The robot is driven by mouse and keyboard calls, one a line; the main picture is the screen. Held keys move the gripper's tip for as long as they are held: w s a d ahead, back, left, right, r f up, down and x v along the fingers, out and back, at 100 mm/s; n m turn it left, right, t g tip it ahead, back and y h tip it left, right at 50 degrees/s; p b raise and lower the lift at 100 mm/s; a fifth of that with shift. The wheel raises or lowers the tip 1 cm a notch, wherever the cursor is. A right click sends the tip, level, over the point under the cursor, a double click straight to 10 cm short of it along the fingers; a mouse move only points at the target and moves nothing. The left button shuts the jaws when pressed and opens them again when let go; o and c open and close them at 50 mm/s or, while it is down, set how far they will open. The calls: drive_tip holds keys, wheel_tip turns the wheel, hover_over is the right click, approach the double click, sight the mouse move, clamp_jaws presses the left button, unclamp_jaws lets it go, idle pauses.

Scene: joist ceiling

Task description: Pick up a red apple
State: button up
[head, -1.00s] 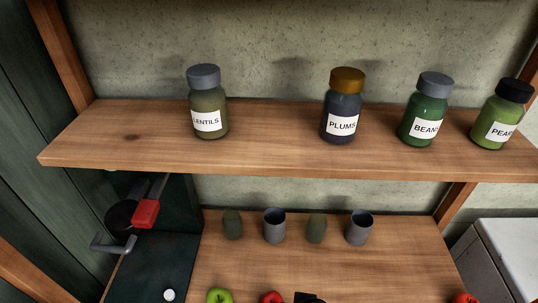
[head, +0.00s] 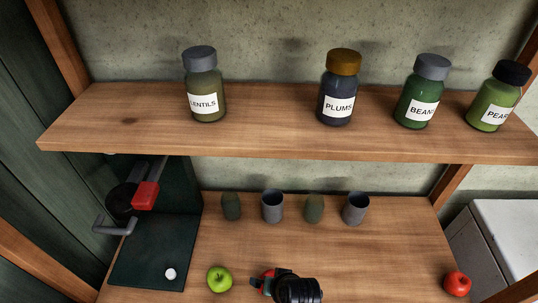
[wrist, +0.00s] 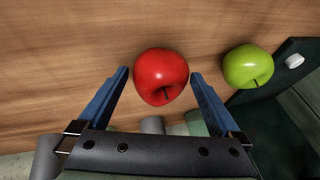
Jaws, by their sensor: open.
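A red apple (wrist: 161,76) sits on the wooden surface between the two blue fingers of my gripper (wrist: 160,80) in the wrist view. The fingers are open, one on each side of it, with a small gap at each side. In the head view my gripper (head: 264,280) is at the bottom middle and covers most of this apple. A second red apple (head: 457,284) sits at the lower right of the head view, apart from my gripper.
A green apple (head: 219,279) sits left of my gripper. Behind are grey cups (head: 272,206) and dark green objects (head: 231,206). A shelf (head: 270,140) with several labelled jars spans above. A dark machine with a red part (head: 145,195) stands left.

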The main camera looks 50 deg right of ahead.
drive_tip(key=shift+w+f, duration=0.1)
drive_tip(key=shift+f, duration=0.1)
drive_tip(key=c, duration=1.3)
drive_tip(key=shift+r, duration=0.1)
drive_tip(key=shift+c, duration=0.2)
